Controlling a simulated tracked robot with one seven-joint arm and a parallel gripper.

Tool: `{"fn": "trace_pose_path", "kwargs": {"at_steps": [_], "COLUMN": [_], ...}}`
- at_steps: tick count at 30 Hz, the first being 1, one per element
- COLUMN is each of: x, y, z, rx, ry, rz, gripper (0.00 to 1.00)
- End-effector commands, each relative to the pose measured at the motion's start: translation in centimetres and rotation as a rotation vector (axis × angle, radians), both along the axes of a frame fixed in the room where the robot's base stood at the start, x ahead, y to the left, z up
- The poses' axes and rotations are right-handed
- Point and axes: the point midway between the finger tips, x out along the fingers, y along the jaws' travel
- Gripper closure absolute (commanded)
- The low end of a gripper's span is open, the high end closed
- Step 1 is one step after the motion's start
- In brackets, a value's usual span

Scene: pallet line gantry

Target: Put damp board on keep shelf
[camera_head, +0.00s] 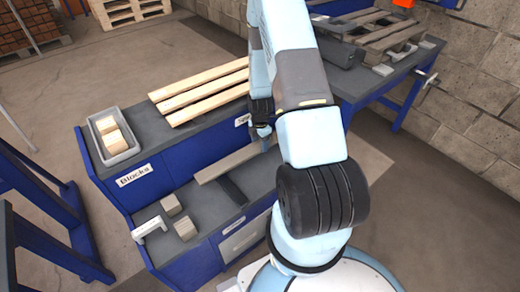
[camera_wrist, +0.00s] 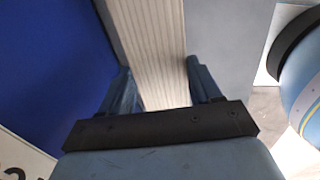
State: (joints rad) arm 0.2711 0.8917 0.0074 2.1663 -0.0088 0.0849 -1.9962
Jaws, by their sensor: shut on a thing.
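A long grey-brown board (camera_head: 228,162), perhaps the damp board, is over the lower level of the blue bench, in front of the upper level. In the wrist view the pale, grained board (camera_wrist: 150,45) runs away between the two fingers. My gripper (camera_head: 262,136) is shut on the board near its right end; its fingers (camera_wrist: 163,90) show on either side of it. I cannot tell whether the board touches the surface. Small labels are on the bench, one on the upper front (camera_head: 242,120) and one lower (camera_head: 235,223); I cannot read which marks the keep shelf.
Three pale boards (camera_head: 205,92) lie on the upper level beside a grey bin (camera_head: 97,121) of blocks, labelled "Blocks". Loose blocks (camera_head: 172,205) and a white bracket (camera_head: 149,229) sit at the lower level's left. A dark strip (camera_head: 232,190) lies before the board. Another bench (camera_head: 352,85) holds a pallet.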

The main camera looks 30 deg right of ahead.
Motion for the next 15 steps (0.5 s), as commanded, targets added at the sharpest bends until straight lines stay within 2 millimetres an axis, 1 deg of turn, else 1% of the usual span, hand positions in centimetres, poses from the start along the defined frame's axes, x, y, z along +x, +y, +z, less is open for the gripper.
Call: {"fn": "trace_pose_path", "kwargs": {"at_steps": [5, 10, 12, 15], "x": [-0.1, -0.1, -0.1, 0.0], "y": [0.0, 0.0, 0.0, 0.0], "z": [-1.4, -3.6, -4.0, -4.1], "rx": [0.000, 0.001, 0.001, 0.000], "ry": [0.003, 0.002, 0.002, 0.000], "rz": [0.000, 0.000, 0.000, 0.000], "gripper": [0.83, 0.83, 0.83, 0.83]}}
